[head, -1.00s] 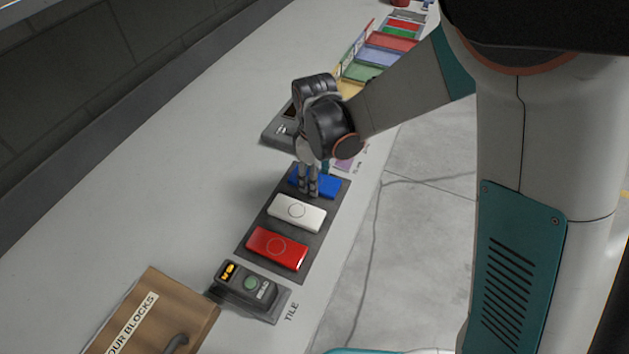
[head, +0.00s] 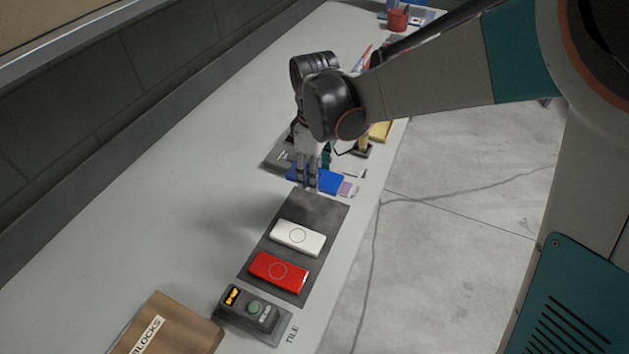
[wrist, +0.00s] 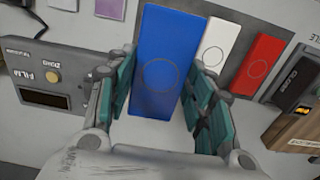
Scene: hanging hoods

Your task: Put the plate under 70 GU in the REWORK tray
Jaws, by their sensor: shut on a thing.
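My gripper (head: 312,180) is shut on a blue plate (head: 330,183), just beyond the far end of a dark mat (head: 315,212). In the wrist view the blue plate (wrist: 160,50) lies between the two teal-padded fingers and shows a faint ring. A white plate (head: 298,239) and a red plate (head: 279,271) rest on the mat, and both show in the wrist view. No tray marked REWORK can be read; the coloured trays farther along are mostly behind my arm.
A gauge with a green button and yellow display (head: 250,309) stands at the mat's near end, beside a wooden box (head: 170,325). A grey gauge labelled FILM (wrist: 45,85) stands beyond the mat. A red cup (head: 397,18) is far back. The bench's left side is clear.

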